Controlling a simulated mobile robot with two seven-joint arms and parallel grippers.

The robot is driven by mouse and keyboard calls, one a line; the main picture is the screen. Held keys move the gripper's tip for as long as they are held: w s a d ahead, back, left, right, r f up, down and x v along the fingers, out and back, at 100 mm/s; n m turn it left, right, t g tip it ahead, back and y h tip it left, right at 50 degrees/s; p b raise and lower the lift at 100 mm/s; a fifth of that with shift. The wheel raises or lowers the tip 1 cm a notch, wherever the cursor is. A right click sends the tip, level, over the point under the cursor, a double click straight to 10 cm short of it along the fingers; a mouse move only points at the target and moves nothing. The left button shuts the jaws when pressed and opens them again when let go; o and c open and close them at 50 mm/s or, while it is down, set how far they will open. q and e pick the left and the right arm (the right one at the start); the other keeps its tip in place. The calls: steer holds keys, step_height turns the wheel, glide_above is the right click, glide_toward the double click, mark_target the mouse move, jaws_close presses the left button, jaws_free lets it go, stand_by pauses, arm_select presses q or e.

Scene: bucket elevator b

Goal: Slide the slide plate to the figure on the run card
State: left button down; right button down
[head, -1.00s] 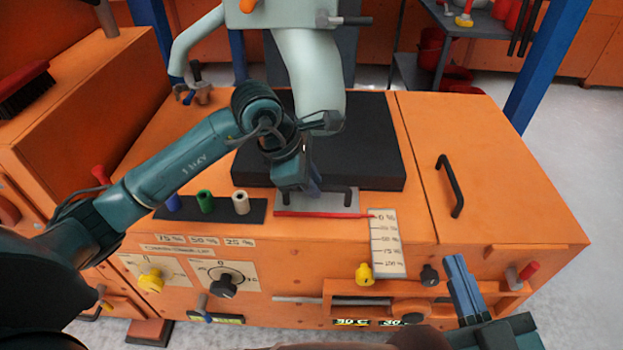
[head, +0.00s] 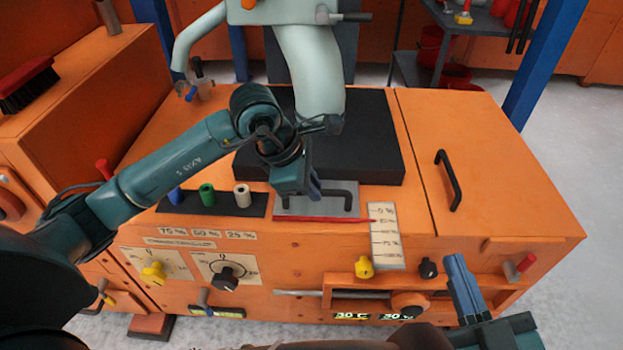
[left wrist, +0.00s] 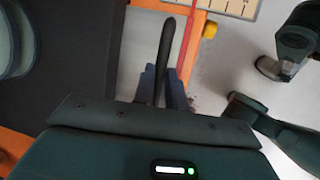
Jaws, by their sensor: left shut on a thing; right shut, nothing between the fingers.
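The grey slide plate (head: 283,203) lies on the orange machine top, partly under the black block. Its red front edge (head: 320,219) lies near the second mark from the top of the white percent scale (head: 383,237), just below 0 %. My left gripper (head: 315,190) is shut on the plate's black bar handle (head: 347,197); the handle runs between the fingers in the left wrist view (left wrist: 163,60). My right gripper (head: 460,272) is shut and empty in front of the machine's right front. I cannot make out a run card.
The black block (head: 370,150) stands behind the plate, with a pale chute above it. Blue, green and white pegs (head: 207,194) sit left of the plate. The right lid (head: 500,190) is clear.

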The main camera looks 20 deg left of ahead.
arm_select(q)
steer(key=c, duration=1.4)
jaws_free()
steer(key=shift+w, duration=0.1)
steer(key=shift+c, duration=0.2)
arm_select(e)
steer(key=shift+w, duration=0.1)
